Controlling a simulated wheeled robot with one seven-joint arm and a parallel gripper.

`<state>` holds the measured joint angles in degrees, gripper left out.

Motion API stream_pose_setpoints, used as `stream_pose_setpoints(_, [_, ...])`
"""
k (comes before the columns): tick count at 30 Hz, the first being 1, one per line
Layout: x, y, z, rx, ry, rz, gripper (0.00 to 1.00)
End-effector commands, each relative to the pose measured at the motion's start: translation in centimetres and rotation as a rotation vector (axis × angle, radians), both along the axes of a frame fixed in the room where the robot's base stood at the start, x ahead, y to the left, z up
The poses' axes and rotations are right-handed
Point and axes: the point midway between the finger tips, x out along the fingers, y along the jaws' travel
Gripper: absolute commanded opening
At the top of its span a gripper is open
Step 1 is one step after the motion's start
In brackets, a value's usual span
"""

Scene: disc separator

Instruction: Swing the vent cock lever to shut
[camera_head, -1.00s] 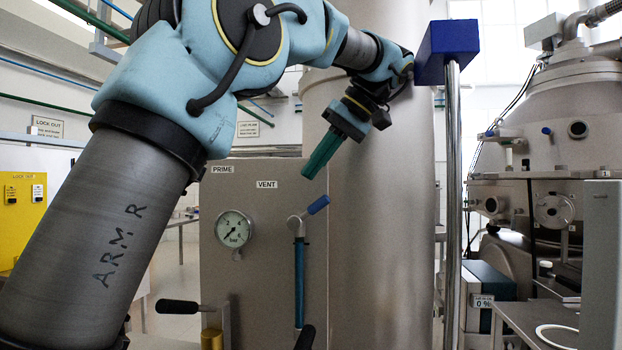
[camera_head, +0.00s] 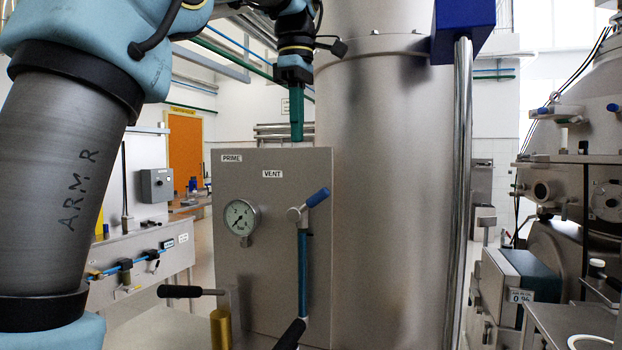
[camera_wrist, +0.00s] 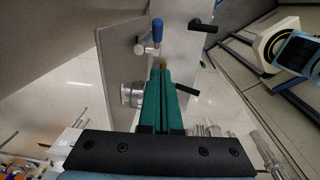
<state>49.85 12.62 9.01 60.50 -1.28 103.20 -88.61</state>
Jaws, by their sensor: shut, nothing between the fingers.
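The vent cock lever (camera_head: 318,197) has a blue grip that tilts up to the right from a metal pivot. It sits below the VENT label on the grey panel (camera_head: 272,270), above a blue vertical tube (camera_head: 302,270). My gripper (camera_head: 297,136) points straight down with its green fingers together and empty. It is above the lever and slightly left of it, near the panel's top edge, and apart from the lever. In the wrist view the blue lever (camera_wrist: 157,30) shows just beyond the tips of the closed green fingers (camera_wrist: 162,75).
A pressure gauge (camera_head: 240,218) is on the panel left of the lever. A black-handled lever (camera_head: 180,291) and another black handle (camera_head: 290,335) stand lower in front. A large steel column (camera_head: 385,190) is right of the panel, with a blue-topped metal post (camera_head: 463,200) beside it.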

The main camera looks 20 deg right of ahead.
Motion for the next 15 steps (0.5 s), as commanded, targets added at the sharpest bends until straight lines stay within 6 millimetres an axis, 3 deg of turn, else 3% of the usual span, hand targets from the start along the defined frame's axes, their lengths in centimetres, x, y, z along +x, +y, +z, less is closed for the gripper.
stream_pose_setpoints(9, [0.2,-0.2,-6.5,0.004,0.002,-0.003,0.00])
stream_pose_setpoints(15, [-0.5,-1.9,-8.4,0.002,0.001,-0.004,0.00])
